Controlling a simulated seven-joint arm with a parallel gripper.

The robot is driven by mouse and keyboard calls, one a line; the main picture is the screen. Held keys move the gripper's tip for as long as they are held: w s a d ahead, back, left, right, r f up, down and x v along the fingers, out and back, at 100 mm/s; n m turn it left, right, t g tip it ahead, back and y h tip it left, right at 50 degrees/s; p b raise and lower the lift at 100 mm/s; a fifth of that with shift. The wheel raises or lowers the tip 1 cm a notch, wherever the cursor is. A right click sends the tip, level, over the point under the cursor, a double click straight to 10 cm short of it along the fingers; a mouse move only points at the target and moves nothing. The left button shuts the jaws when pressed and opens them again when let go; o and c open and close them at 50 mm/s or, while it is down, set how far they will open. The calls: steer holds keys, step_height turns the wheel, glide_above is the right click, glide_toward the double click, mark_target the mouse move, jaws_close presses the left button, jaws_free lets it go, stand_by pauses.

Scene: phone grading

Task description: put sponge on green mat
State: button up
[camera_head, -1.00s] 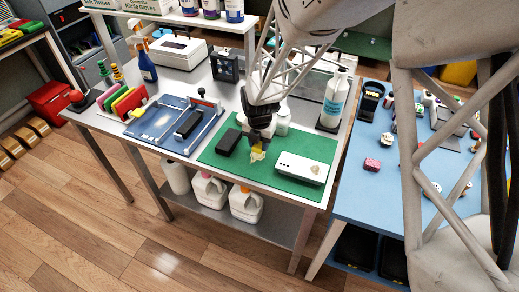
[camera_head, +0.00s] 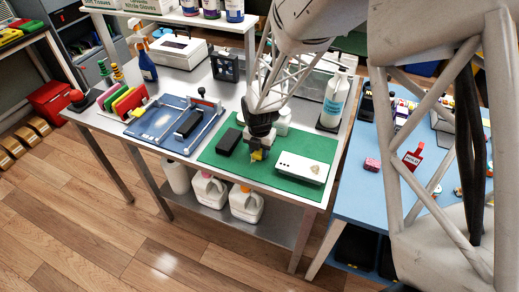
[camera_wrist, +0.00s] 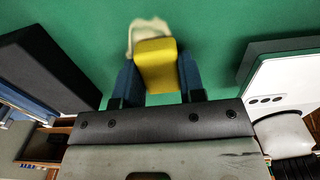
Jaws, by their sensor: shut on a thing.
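The yellow sponge (camera_head: 257,155) is held between my gripper's fingers over the middle of the green mat (camera_head: 283,187). My gripper (camera_head: 256,158) points down and is shut on it. In the wrist view the sponge (camera_wrist: 155,66) sits between two blue fingers (camera_wrist: 156,80), with a blurred whitish piece beyond its far end. The green mat (camera_wrist: 220,30) lies beneath it. I cannot tell whether the sponge touches the mat.
White bottles stand close behind. A blue tray (camera_head: 158,122) is further left. The mat's front strip is clear.

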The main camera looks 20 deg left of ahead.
steer(key=shift+f, duration=0.1)
steer(key=o, duration=0.9)
steer(key=shift+o, duration=0.2)
step_height(320, 180, up, 12)
stand_by(0.4)
stand_by(0.7)
